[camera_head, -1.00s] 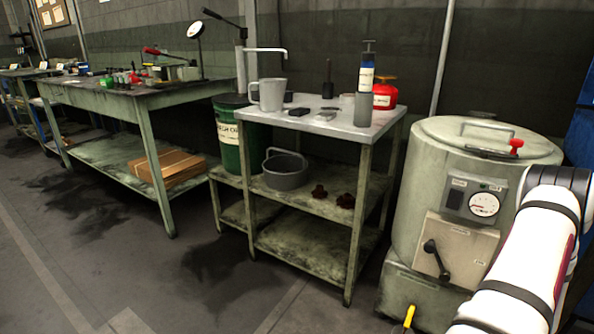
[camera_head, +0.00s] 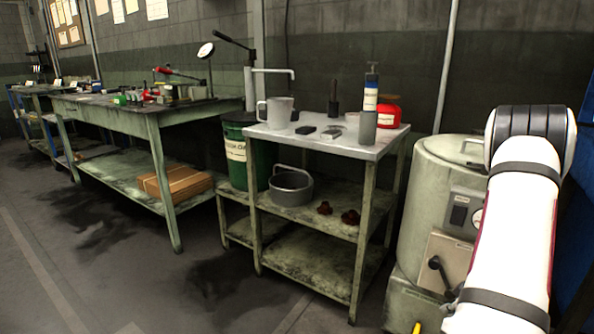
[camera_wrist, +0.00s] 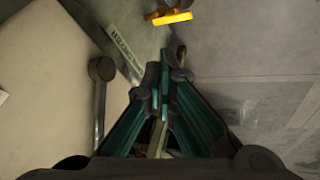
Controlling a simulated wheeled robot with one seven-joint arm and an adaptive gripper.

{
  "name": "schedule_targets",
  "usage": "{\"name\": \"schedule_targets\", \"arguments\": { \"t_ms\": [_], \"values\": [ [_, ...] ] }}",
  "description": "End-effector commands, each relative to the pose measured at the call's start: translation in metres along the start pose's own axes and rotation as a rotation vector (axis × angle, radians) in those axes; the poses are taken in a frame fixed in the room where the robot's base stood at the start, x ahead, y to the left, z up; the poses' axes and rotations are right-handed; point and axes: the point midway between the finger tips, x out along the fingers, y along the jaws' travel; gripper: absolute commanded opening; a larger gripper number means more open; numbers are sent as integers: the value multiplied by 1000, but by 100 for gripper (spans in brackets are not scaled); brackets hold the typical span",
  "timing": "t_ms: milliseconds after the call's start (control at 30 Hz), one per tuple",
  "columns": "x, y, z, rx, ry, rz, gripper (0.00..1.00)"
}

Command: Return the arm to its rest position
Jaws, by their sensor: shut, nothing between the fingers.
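My gripper (camera_wrist: 160,92) shows in the wrist view with its fingertips together and nothing between them. It points down past the side of a pale green drum-shaped machine. The machine's dark lever (camera_wrist: 101,95) is just left of the fingers, and a yellow valve handle (camera_wrist: 170,17) is beyond the fingertips. I cannot tell whether the gripper touches the lever. In the head view my white arm stands at the right, in front of the machine (camera_head: 423,190), and hides part of its gauge. My gripper is not visible there.
A small metal-topped table (camera_head: 290,140) holds a grey jug (camera_head: 275,112), a blue-labelled pump bottle (camera_head: 369,105) and a red can (camera_head: 388,112). A grey bucket (camera_head: 290,188) sits on its shelf. A long green workbench (camera_head: 130,118) stands at left. The floor in front is clear.

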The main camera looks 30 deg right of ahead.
Motion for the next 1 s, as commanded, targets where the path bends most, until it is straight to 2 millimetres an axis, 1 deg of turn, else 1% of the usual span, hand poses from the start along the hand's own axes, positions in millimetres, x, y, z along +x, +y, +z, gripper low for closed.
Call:
{"name": "schedule_targets", "arguments": {
  "t_ms": [33,133,233,300,367,400,467,500,567,600,667,700,733,867,900,967,1000],
  "values": [
    [-14,9,-26,-13,-17,39,0],
    [-44,18,-67,-12,-67,110,0],
    [-76,18,-104,2,-108,170,0],
    [-100,12,-128,18,-132,203,0],
    [-121,4,-146,34,-151,226,0],
    [-136,-3,-158,46,-162,239,0],
    [-157,-16,-173,65,-176,251,0],
    [-172,-26,-182,79,-185,257,0],
    [-193,-44,-194,100,-197,260,0],
    [-207,-56,-200,114,-205,258,0],
    [-228,-77,-207,135,-216,250,0],
    [-242,-92,-210,148,-223,242,0],
    [-252,-104,-212,157,-229,233,0],
    [-295,-156,-212,192,-254,182,0],
    [-308,-173,-210,199,-262,160,0],
    [-326,-199,-205,207,-276,124,0],
    [-338,-217,-200,210,-285,97,0]
  ]
}}
